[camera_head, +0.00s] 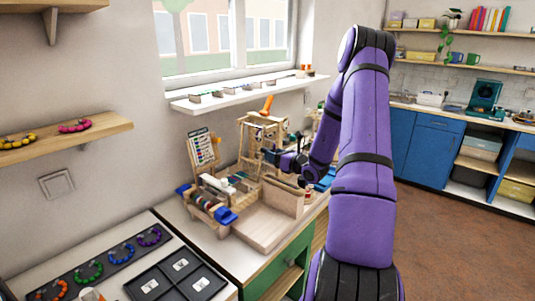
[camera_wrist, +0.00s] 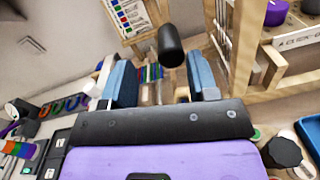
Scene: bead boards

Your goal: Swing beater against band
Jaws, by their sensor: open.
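A small wooden band loom (camera_head: 213,204) with blue end pieces stands on the bench in the head view. Coloured threads of the band (camera_wrist: 150,73) show beyond my fingers in the wrist view. A black rounded handle (camera_wrist: 170,45) appears between and beyond my fingertips; it may belong to the beater, but the join is hidden. My gripper (camera_wrist: 160,76) is open, with blue pads on both sides and nothing clearly held. In the head view my gripper (camera_head: 287,160) is small and dark beside the wooden frame. Whether it touches the handle cannot be told.
A wooden frame (camera_head: 262,136) stands close behind the loom, and its posts (camera_wrist: 246,45) rise at right in the wrist view. A pattern card (camera_head: 203,148) leans by the wall. A wooden tray (camera_head: 268,226) lies in front. Bead boards (camera_head: 110,257) lie on the left table.

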